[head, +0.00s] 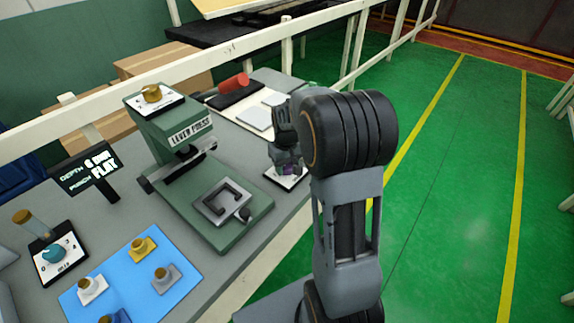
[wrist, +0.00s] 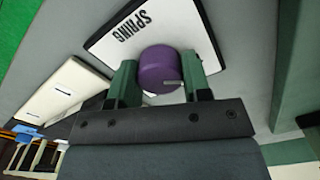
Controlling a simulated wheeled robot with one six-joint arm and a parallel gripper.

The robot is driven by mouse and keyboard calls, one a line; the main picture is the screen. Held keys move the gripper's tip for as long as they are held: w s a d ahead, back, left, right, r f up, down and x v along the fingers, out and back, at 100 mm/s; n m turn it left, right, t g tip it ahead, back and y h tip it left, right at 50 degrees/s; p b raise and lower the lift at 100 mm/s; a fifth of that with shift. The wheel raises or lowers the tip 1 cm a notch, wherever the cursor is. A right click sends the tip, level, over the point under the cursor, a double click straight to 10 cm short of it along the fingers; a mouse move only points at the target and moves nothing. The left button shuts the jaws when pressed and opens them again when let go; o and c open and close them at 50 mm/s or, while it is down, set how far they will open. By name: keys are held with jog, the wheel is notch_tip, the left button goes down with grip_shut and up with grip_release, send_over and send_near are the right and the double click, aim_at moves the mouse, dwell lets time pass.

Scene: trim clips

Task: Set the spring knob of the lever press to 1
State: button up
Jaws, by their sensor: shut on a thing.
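The purple spring knob (wrist: 160,70) stands on a white plate marked SPRING (wrist: 125,40) in the wrist view. A pale pointer mark shows on the knob's near side, and the plate's numbers are hidden. My gripper (wrist: 160,82) has its two green fingers on either side of the knob, shut on it. In the head view a sliver of the purple knob (head: 290,170) shows under my gripper (head: 287,160), on its white plate (head: 285,184). The green lever press (head: 180,150) stands to the left of the knob.
A teal knob (head: 53,253) and a blue mat (head: 115,298) with several clips lie at the front left. A brass knob (head: 152,93) tops the press. A red cylinder (head: 234,82) lies at the back.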

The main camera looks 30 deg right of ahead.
aim_at(286, 165)
jog(key=shift+w, duration=0.1)
dwell(0.3)
jog(key=o, duration=0.9)
notch_tip(286, 165, up, 14)
dwell(0.3)
jog(key=shift+f, duration=0.1)
dwell(0.4)
jog(key=s+a+f+t, duration=0.1)
jog(key=s+a, duration=0.3)
jog(key=s, duration=0.4)
jog(key=s+a+f+t+p, duration=0.1)
jog(key=s+a+f+t, duration=0.1)
jog(key=s+a, duration=0.3)
jog(key=s, duration=0.3)
jog(key=shift+s+a+f+t, duration=0.15)
jog(key=shift+a+f+t, duration=0.05)
jog(key=shift+a+t, duration=0.1)
